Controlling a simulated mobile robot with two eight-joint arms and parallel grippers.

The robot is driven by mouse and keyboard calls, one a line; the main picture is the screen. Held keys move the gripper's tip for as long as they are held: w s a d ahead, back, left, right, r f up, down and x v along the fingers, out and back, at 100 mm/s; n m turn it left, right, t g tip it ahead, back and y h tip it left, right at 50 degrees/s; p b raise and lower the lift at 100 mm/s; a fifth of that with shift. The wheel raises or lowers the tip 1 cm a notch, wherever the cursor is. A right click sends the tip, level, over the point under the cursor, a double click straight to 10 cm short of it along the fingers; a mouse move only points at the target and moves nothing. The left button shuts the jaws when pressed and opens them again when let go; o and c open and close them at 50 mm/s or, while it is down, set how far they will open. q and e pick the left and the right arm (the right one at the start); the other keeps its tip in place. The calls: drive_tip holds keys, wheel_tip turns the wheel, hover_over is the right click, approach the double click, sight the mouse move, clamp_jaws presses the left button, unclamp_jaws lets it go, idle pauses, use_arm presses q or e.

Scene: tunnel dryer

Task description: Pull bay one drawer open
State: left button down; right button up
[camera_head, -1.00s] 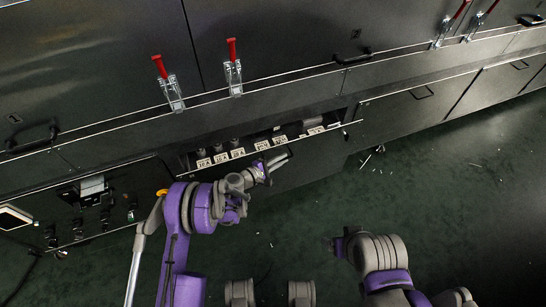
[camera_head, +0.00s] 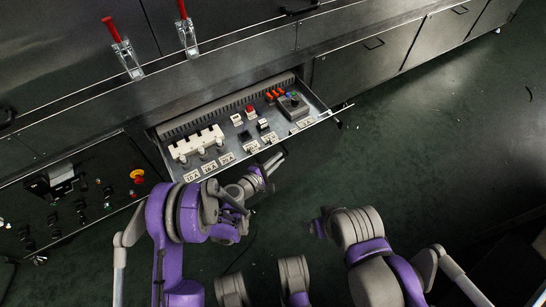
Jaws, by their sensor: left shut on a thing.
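The bay one drawer (camera_head: 326,115) stands pulled out from the dark cabinet front, its inside showing from above. A row of white breakers, a red button, a black block and orange parts sit in it, with white labels along its front edge. My left gripper (camera_head: 271,168) is at the drawer's front, shut on its handle, which the fingers mostly hide. My right arm's end (camera_head: 318,228) is low at the centre right, apart from the drawer; its fingers cannot be made out.
A dark control panel with a red-and-yellow emergency button (camera_head: 137,176) lies left of the drawer. Two red-handled clamps (camera_head: 187,36) are above. Closed cabinet doors (camera_head: 365,65) run to the right. The green floor (camera_head: 430,140) at right is clear.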

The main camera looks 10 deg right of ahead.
use_arm(q)
drive_tip(key=shift+s+d, duration=0.1)
drive_tip(key=shift+s, duration=0.2)
drive_tip(key=c, duration=1.2)
unclamp_jaws()
drive_tip(key=v, duration=1)
drive_tip(key=shift+s+a+b, duration=0.25)
drive_tip(key=shift+a+b, duration=0.05)
